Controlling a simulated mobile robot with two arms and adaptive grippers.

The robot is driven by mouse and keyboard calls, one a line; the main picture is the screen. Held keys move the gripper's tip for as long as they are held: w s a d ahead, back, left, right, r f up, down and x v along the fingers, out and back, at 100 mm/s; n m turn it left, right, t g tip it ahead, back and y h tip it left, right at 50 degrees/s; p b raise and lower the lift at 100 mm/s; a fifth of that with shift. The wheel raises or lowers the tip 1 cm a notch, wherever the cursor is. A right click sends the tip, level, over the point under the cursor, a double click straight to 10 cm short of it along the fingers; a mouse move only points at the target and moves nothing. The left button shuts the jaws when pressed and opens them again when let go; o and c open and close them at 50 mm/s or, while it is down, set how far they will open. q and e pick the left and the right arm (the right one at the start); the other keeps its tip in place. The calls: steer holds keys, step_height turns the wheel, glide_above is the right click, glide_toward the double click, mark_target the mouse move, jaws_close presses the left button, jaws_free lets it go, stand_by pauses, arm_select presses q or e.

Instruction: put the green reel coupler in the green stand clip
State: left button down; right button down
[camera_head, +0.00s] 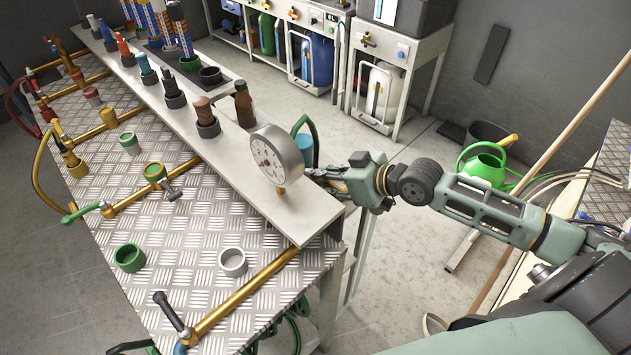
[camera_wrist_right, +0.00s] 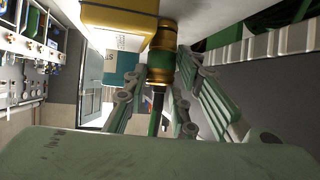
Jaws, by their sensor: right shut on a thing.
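In the right wrist view a brass coupler with a dark green band (camera_wrist_right: 161,60) sits between the fingers of my right gripper (camera_wrist_right: 160,85). The gripper is shut on it, and a dark hose-like length runs from it back toward the palm. In the head view my right gripper (camera_head: 332,182) is beyond the bench's right edge, partly hidden behind a round gauge. The coupler is not clear there. I cannot pick out the green stand clip for sure; a green open cup (camera_head: 129,258) stands on the bench top. My left gripper is not in view.
The gauge (camera_head: 277,157) stands on the raised shelf close to my gripper. A yellow block (camera_wrist_right: 118,18) is close to the coupler. Open floor lies beyond.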

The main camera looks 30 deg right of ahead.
stand_by(0.3)
steer(key=shift+r, duration=0.55)
steer(key=w+a+r+p+v, duration=0.1)
steer(key=r+p+v, duration=0.1)
steer(key=p+v, duration=0.6)
steer(key=v, duration=0.7)
steer(key=shift+a+r, duration=0.2)
steer(key=shift+r, duration=0.05)
steer(key=shift+s, duration=0.15)
